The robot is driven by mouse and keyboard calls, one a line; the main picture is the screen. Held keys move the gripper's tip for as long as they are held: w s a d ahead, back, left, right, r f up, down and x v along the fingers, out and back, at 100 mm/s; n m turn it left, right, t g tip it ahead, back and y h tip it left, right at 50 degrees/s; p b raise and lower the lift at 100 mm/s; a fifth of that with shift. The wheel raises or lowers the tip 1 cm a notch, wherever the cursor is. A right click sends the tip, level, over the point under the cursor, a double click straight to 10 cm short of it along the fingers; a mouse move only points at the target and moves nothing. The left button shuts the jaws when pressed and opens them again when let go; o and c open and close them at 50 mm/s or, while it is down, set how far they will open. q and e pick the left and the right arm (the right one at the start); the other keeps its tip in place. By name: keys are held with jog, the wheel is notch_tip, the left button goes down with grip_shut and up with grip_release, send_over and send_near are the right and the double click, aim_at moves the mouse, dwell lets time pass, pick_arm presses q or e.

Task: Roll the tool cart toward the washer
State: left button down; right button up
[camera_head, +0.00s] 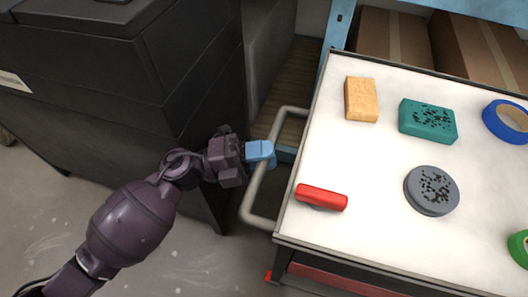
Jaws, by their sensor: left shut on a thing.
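The tool cart has a white top (372,162) and fills the right half of the head view. A grey bar handle (254,190) sticks out from its left side. My left gripper (264,152) reaches in from the left, and its blue fingers are shut on the handle near its upper part. The fingers hide the piece of bar that they grip. The right gripper is not in view. The washer cannot be made out for certain.
On the cart top lie a yellow sponge (361,99), a teal sponge (428,120), a grey disc (431,191), a red tool (321,197) and a blue tape roll (507,121). A black cabinet (120,60) stands close on the left. Grey floor (200,262) shows at the bottom.

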pick_arm(q)
jog(key=shift+w+a+r, duration=0.15)
jog(key=shift+a+r, duration=0.05)
jog(key=shift+a, duration=0.05)
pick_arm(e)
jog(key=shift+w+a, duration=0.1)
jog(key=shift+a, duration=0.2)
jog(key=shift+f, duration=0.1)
pick_arm(q)
jog(key=c, duration=1)
grip_release()
jog(key=shift+f, duration=0.1)
